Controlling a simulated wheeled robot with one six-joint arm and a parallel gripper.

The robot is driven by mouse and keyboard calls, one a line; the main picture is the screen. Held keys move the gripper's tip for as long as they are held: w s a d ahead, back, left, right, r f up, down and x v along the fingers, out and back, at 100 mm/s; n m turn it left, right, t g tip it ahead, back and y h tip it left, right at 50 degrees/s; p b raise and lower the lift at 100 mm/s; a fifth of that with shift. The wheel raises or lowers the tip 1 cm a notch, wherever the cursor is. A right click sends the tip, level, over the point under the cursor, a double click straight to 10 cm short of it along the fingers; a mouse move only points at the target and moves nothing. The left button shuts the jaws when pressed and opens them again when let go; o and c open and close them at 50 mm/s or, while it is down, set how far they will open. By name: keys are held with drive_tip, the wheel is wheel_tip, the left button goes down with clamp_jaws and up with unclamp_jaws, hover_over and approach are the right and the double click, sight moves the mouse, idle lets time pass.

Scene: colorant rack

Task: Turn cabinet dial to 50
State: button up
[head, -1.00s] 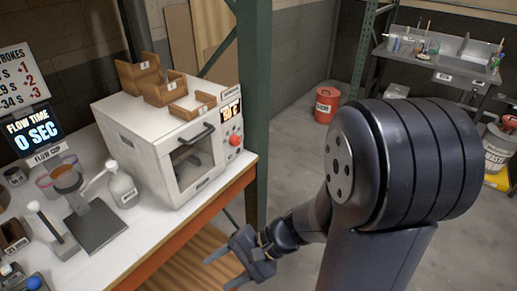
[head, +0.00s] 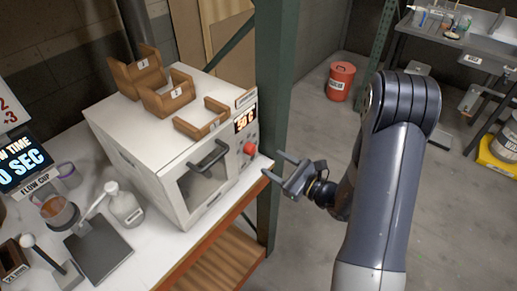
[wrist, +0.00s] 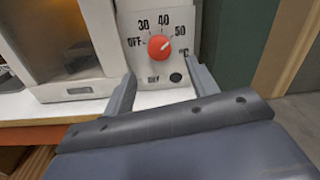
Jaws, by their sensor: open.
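The white cabinet (head: 150,135) stands on the bench. Its red dial (head: 249,148) is on the right of its front, below a lit display (head: 245,119) that seems to read 50 C. In the wrist view the dial (wrist: 160,46) is ringed by OFF, 30, 40 and 50; its pale mark points up and right, toward 50. My gripper (head: 274,164) is open and empty, in front of the cabinet and apart from the dial. In the wrist view its two fingers (wrist: 160,75) lie either side below the dial.
Numbered brown holders (head: 167,93) sit on the cabinet top. A dark handle (head: 208,157) is left of the dial. A green post (head: 270,110) rises close to the cabinet's right. A bottle (head: 124,204) stands on the bench.

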sight(254, 151)
drive_tip(key=p+x, duration=0.2)
drive_tip(key=x, duration=0.5)
drive_tip(key=shift+w+a, duration=0.15)
drive_tip(key=shift+a, duration=0.15)
drive_tip(key=c, duration=1)
drive_tip(key=shift+f+m+b, duration=0.15)
drive_tip(key=shift+m+b, duration=0.35)
drive_tip(key=shift+b, duration=0.4)
drive_tip(key=shift+m, duration=0.4)
drive_tip(key=o, duration=1)
